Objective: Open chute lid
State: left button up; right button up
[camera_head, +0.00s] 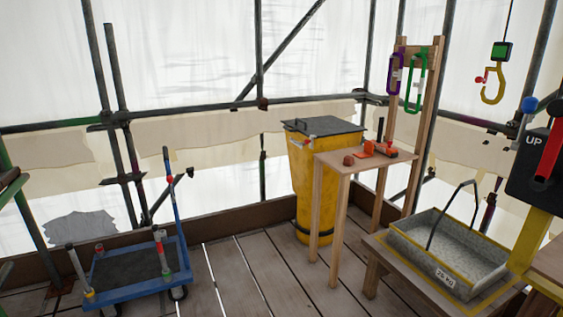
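The chute (306,190) is a tall yellow bin-like tube standing at the back, against the low wooden edge board. Its dark grey lid (328,128) lies flat over the top and looks shut. A small dark handle (297,124) sits at the lid's left side. A small red and pale part shows just below the lid's front edge. The wooden stand hides the chute's lower right side. Neither of my grippers is in view.
A wooden stand (350,160) with small orange items is right of the chute. A blue trolley (135,285) is at left, a grey tray (450,250) on a low bench at right. A yellow hook (493,86) hangs above. Plank floor is clear in the middle.

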aim_at(321, 127)
jog(key=i+u, duration=0.2)
jog(key=i, duration=2.4)
jog(key=i+j+z, duration=0.1)
jog(key=i+z, duration=0.2)
jog(key=i, duration=0.25)
jog(key=i+j+z, duration=0.3)
jog(key=i, duration=0.2)
jog(key=i+j+z, duration=0.3)
jog(key=i, duration=0.2)
